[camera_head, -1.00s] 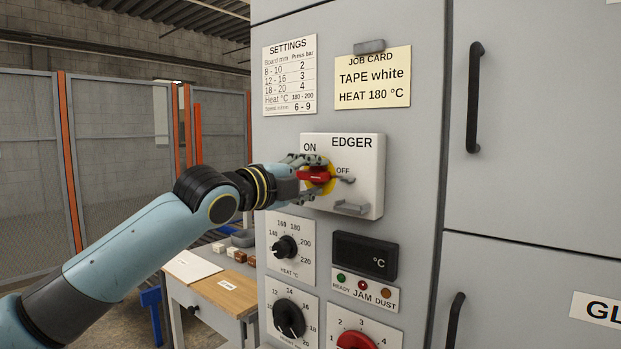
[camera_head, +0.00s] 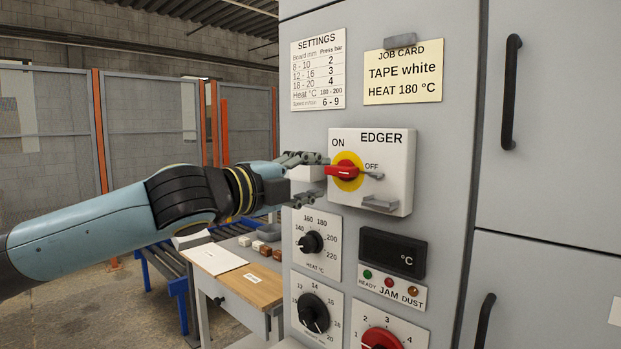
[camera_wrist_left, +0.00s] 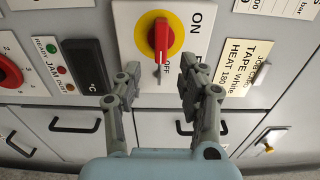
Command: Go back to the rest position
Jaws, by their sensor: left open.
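My left gripper (camera_head: 310,178) is open and empty, just left of the EDGER switch box (camera_head: 398,170). Its fingers point towards the box and stand apart from the red switch handle (camera_head: 342,171), which sits on a yellow disc. The handle lies roughly level in the head view, with ON above left and OFF at its right. In the left wrist view the open fingers (camera_wrist_left: 158,88) frame the space below the red handle (camera_wrist_left: 161,38), with nothing between them. My right gripper is in neither view.
The grey machine front carries a heat knob (camera_head: 311,243), a red knob (camera_head: 381,340), a dark display (camera_head: 380,254) and door handles (camera_head: 510,92). A wooden-topped table (camera_head: 255,284) with small blocks stands below my left arm. Mesh fencing (camera_head: 150,125) is behind.

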